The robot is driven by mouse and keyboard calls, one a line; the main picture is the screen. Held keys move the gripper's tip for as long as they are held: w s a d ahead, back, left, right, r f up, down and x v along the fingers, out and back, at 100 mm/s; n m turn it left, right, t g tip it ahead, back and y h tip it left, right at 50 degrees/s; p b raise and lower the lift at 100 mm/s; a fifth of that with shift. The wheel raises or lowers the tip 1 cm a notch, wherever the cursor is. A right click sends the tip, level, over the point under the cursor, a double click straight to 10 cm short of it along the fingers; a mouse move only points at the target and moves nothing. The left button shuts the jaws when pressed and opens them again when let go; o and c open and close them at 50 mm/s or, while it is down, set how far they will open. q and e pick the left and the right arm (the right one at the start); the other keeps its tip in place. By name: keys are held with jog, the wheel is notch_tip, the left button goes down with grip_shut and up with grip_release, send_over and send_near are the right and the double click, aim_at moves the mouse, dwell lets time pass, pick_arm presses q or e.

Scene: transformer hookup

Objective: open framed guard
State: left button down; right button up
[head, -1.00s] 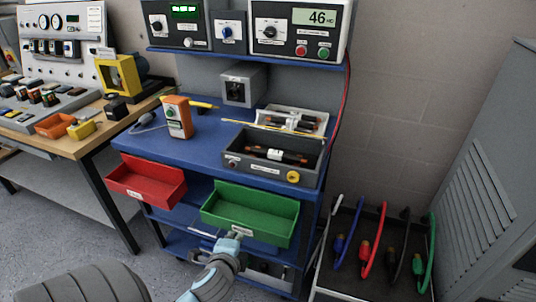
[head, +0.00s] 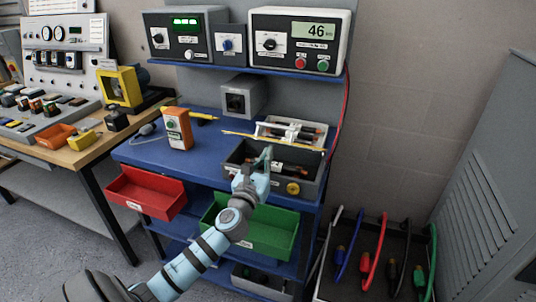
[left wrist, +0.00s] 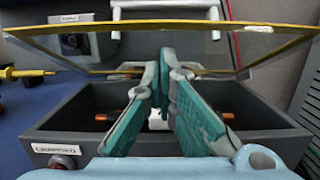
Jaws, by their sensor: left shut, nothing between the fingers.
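The framed guard (left wrist: 275,28) is a clear panel with a yellow frame. It stands raised at the back of a grey open box (left wrist: 62,128), its top edge leaning toward the wrist camera. In the head view the guard (head: 238,133) shows nearly edge-on as a thin yellow line behind the box (head: 232,166). My left gripper (head: 267,153) is over the box, shut and empty. In the left wrist view its fingertips (left wrist: 164,58) overlap the guard's lower part; I cannot tell whether they touch it. Dark parts with orange ends lie inside the box, partly hidden. My right gripper is not in view.
An orange meter (head: 177,131) and a grey block (head: 243,97) stand on the blue bench. Red (head: 145,193) and green (head: 255,236) bins hang at its front. A shelf with instruments (head: 299,43) is above.

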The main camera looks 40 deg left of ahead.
pick_arm(q)
jog(key=shift+w+a+r, duration=0.15)
jog(key=shift+w, duration=0.3)
jog(key=shift+r+p, duration=0.15)
jog(key=shift+p, duration=0.35)
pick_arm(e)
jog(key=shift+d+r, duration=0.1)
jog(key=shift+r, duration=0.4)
